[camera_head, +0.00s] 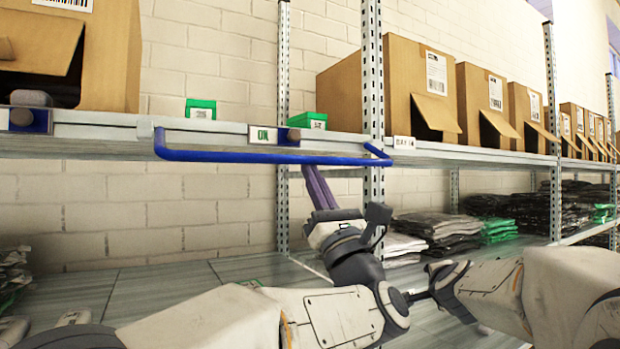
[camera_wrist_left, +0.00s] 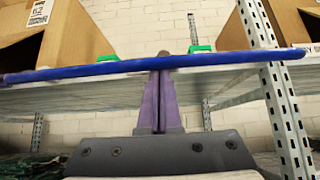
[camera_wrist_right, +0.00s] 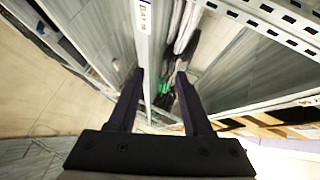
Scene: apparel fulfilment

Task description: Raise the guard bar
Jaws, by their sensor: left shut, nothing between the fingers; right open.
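The blue guard bar (camera_head: 270,158) runs along the front of the upper shelf in the head view, hanging just below the shelf edge. It also crosses the left wrist view as a long blue rod (camera_wrist_left: 100,70). My left gripper (camera_head: 313,172) has its purple fingers pointing up just below the bar near its right part. In the left wrist view the left fingers (camera_wrist_left: 158,78) are shut together, with tips at the bar; contact cannot be told. My right gripper shows in the right wrist view with its dark fingers (camera_wrist_right: 160,75) apart and nothing between them.
The upper shelf (camera_head: 95,130) holds open cardboard boxes (camera_head: 420,85) and small green bins (camera_head: 201,108). Folded clothes (camera_head: 440,230) lie on the lower shelf at right. A perforated upright (camera_head: 372,70) stands by the bar's right end.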

